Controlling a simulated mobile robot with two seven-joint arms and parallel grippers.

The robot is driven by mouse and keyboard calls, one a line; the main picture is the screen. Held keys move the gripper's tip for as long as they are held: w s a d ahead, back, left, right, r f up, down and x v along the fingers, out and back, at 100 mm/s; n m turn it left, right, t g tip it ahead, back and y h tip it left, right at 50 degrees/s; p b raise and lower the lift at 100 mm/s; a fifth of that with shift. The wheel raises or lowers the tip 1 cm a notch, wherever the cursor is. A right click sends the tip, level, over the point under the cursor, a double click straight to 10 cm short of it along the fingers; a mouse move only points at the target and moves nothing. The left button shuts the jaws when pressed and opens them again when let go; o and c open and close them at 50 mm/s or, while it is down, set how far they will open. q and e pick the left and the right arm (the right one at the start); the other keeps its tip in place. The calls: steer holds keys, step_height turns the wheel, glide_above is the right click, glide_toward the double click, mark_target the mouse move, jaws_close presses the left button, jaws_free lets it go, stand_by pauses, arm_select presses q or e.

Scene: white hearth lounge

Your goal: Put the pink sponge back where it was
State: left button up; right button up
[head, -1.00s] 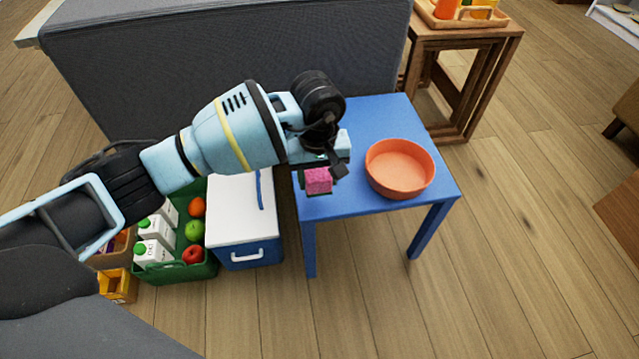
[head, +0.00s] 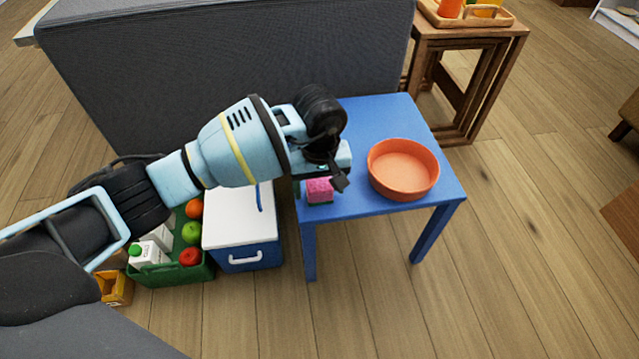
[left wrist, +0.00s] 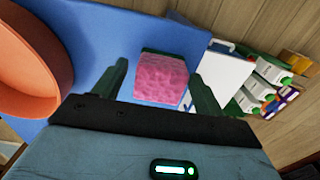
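The pink sponge (head: 319,190), with a dark green layer, appears to rest on the blue table (head: 375,120) near its front left corner. In the left wrist view the sponge (left wrist: 162,78) lies between the two fingers of my left gripper (left wrist: 158,85), with a small gap on each side. The gripper is open. In the head view my left gripper (head: 322,178) is low over the table at the sponge and partly covers its upper side. My right gripper is in neither view.
An orange bowl (head: 403,169) stands on the table right of the sponge. A white-lidded blue cooler (head: 240,215) and a green crate (head: 172,275) with cartons and fruit stand on the floor to the left. A grey sofa (head: 230,60) is behind.

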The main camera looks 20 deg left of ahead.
mark_target(319, 184)
arm_select(q)
steer(key=shift+r, duration=0.1)
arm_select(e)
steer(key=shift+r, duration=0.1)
arm_select(q)
step_height(319, 184, up, 12)
steer(key=p, duration=0.4)
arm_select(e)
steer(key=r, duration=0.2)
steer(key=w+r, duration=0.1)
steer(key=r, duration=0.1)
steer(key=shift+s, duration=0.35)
